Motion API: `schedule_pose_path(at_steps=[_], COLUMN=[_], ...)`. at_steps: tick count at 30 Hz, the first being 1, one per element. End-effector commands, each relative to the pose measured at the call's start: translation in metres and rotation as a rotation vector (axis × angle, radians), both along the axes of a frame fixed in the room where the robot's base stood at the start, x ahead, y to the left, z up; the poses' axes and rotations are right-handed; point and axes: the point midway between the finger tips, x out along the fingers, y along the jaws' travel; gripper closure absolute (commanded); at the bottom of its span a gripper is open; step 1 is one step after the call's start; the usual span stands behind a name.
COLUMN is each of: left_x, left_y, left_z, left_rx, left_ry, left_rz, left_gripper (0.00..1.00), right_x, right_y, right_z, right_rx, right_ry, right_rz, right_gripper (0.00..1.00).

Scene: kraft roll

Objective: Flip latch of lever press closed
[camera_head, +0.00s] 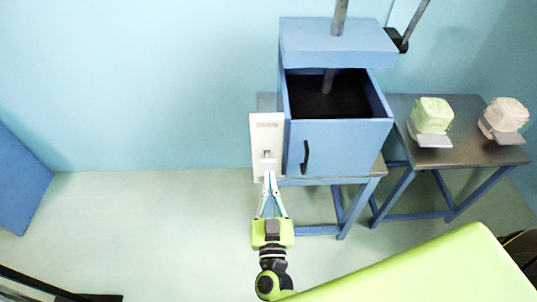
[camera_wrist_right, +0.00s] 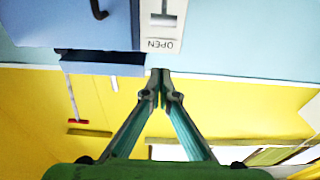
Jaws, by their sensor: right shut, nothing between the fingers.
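The lever press (camera_head: 338,148) is a blue box with an open dark top, a black front handle and a blue plate on a rod above. A white latch panel (camera_head: 266,135) is on its left side, with a small latch (camera_head: 267,155) in a slot low on it. The right wrist view shows the panel (camera_wrist_right: 150,32) upside down with the word OPEN beside the latch slot (camera_wrist_right: 163,18). My right gripper (camera_head: 269,177) is shut and empty, its tips just below the panel; contact cannot be told. The tips (camera_wrist_right: 161,76) also show in the right wrist view. My left gripper is out of view.
The press stands on a blue-legged table (camera_head: 376,170). A lever (camera_head: 415,20) rises at the press's upper right.

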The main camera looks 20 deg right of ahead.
Motion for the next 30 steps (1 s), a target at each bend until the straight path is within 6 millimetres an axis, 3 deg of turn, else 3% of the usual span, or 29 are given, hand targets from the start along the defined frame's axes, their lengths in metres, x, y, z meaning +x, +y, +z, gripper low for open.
schedule_pose_path(at_steps=[11, 17, 26, 30], left_x=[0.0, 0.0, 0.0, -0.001], left_y=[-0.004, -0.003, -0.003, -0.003], left_z=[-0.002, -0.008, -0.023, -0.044], left_rx=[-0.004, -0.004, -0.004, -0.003], left_ry=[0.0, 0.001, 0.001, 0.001], left_rz=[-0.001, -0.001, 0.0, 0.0], left_gripper=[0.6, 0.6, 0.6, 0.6], right_x=[0.005, 0.033, 0.097, 0.093], right_y=[-0.001, -0.009, -0.027, -0.026], right_z=[-0.001, 0.002, 0.008, -0.012], right_rx=[-0.002, 0.0, 0.0, -0.001], right_ry=[-0.002, -0.004, -0.004, 0.001], right_rz=[0.0, 0.0, 0.002, 0.003], right_gripper=[1.0, 1.0, 1.0, 1.0])
